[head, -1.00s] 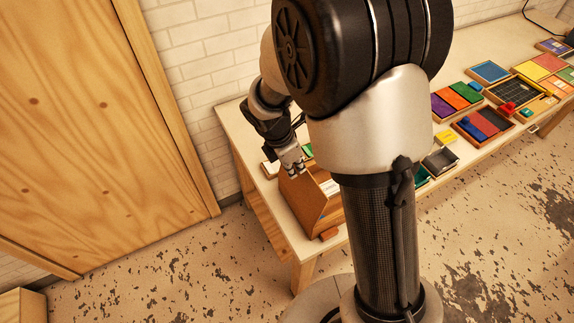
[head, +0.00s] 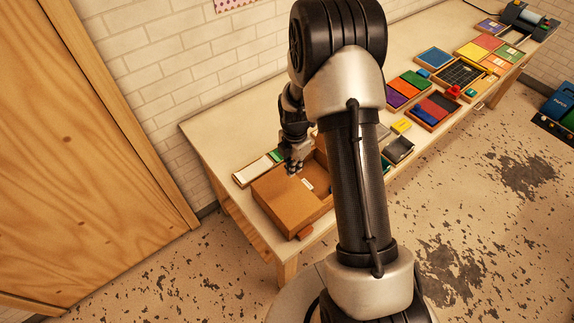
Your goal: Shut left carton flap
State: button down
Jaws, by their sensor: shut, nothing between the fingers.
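The brown cardboard carton (head: 300,226) stands near the table's left end. Its left flap (head: 276,192) lies about flat over the left part of the top. A small white label (head: 307,184) shows beside the flap's right edge. Another brown carton panel (head: 321,160) stands to the right, partly hidden behind my arm. My gripper (head: 293,170) is shut and empty, fingers pointing down at the flap's back edge. I cannot tell whether the fingertips touch the flap.
A tray with white and green items (head: 258,169) lies behind the carton. Several trays of coloured pieces (head: 430,107) fill the table to the right. A brick wall (head: 180,60) runs behind it.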

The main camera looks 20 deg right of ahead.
jog(key=y+b, duration=0.1)
jog(key=b, duration=0.5)
send_over(300, 181)
jog(key=f, duration=0.6)
jog(key=shift+d, duration=0.35)
jog(key=shift+w+d+f+b, duration=0.1)
jog(key=shift+d+f+b, duration=0.1)
jog(key=shift+f+b, duration=0.35)
jog(key=shift+d+f+b, duration=0.2)
jog(key=shift+f+b, duration=0.25)
jog(key=shift+f, duration=0.2)
jog(key=shift+a+f+b, duration=0.1)
jog(key=shift+b, duration=0.25)
